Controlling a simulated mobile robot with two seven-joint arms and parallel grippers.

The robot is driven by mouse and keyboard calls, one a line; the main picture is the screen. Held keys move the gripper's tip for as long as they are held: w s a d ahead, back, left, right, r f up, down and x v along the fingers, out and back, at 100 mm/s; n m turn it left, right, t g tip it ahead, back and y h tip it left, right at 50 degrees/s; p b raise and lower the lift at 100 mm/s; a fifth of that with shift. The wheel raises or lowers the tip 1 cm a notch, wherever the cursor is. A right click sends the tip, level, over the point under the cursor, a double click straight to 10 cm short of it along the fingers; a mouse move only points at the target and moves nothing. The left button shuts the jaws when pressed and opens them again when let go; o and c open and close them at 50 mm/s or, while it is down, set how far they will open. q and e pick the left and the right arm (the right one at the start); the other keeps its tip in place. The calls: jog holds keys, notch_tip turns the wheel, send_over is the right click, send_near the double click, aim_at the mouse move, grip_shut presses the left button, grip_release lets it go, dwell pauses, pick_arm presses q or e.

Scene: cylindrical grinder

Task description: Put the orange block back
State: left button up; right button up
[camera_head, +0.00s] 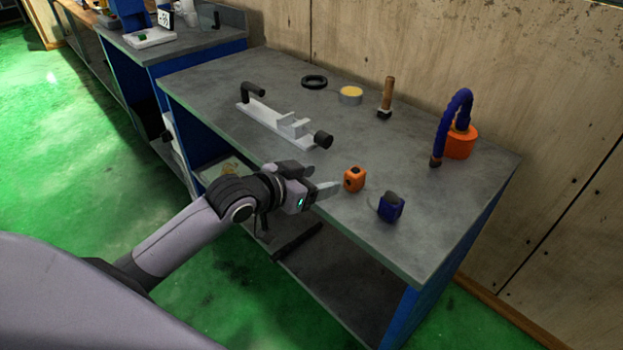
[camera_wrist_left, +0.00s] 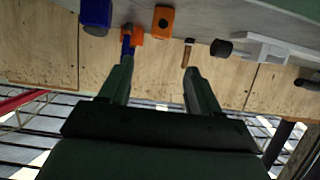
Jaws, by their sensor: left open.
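The orange block (camera_head: 354,179) stands on the grey bench top near its front edge, with a dark recess in its face. It also shows in the left wrist view (camera_wrist_left: 163,19), at the top middle beyond the fingers. A blue block (camera_head: 391,206) stands to its right; in the left wrist view the blue block (camera_wrist_left: 95,14) is at the top left. My left gripper (camera_head: 328,189) is open and empty at the front edge, just left of the orange block and apart from it. Its two fingers also show in the left wrist view (camera_wrist_left: 158,82). My right gripper is not in view.
A white fixture (camera_head: 285,124) with black handles lies behind the gripper. A black ring (camera_head: 314,82), a round tin (camera_head: 350,95), a wooden-handled tool (camera_head: 387,97) and an orange pot with a blue hose (camera_head: 461,141) stand farther back. The bench's middle is clear.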

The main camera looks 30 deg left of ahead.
pick_arm(q)
jog(key=s+d+f+n+g+y, duration=0.1)
jog(key=s+d+f+g+y, duration=0.1)
jog(key=s+f, duration=1.9)
jog(key=shift+s+d+n, duration=0.15)
jog(key=shift+s+n, duration=0.15)
jog(key=shift+s, duration=0.45)
